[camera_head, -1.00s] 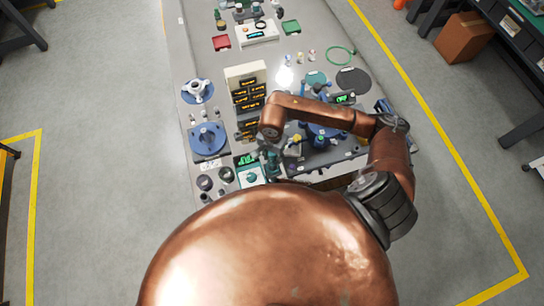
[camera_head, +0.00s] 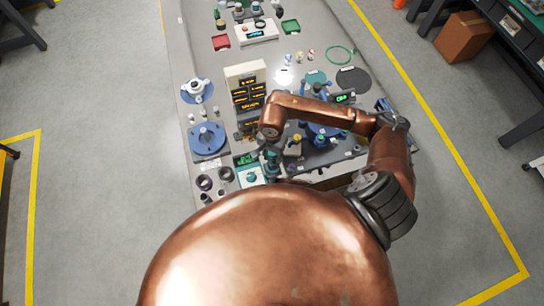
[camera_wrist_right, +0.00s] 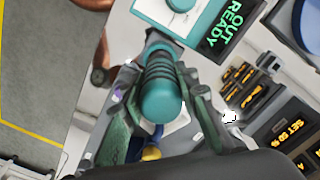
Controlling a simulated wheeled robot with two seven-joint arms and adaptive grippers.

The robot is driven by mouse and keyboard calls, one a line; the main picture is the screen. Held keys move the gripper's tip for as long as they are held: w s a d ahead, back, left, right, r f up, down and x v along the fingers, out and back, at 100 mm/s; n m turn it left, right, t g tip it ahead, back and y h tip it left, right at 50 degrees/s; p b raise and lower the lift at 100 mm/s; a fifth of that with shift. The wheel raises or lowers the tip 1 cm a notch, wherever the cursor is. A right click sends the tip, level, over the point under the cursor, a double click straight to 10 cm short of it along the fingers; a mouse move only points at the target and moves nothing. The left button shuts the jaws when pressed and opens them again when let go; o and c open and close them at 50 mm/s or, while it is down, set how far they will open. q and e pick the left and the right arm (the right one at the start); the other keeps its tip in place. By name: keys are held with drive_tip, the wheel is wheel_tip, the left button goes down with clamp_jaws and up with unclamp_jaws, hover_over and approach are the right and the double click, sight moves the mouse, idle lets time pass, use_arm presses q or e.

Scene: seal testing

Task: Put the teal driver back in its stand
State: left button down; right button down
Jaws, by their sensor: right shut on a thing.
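The teal driver (camera_wrist_right: 162,92) is between the fingers of my right gripper (camera_wrist_right: 160,88) in the wrist view, its rounded end toward the camera. The gripper is shut on it. In the head view my right gripper (camera_head: 271,163) is at the near part of the bench, partly hidden by my arm. Just left of it is a white and teal unit (camera_head: 249,177) with a green display (camera_head: 245,159). In the wrist view the display (camera_wrist_right: 232,25) reads "OUT READY". I cannot tell which part is the stand's seat. My left gripper is not in view.
A blue round fixture (camera_head: 207,138) and a column of amber displays (camera_head: 247,90) stand left of my arm. Open bench lies near the middle back.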

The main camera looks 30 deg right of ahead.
idle(0.6)
drive_tip(key=c, duration=1.4)
unclamp_jaws()
drive_tip(key=shift+r+p, duration=1.9)
drive_tip(key=shift+r, duration=2.55)
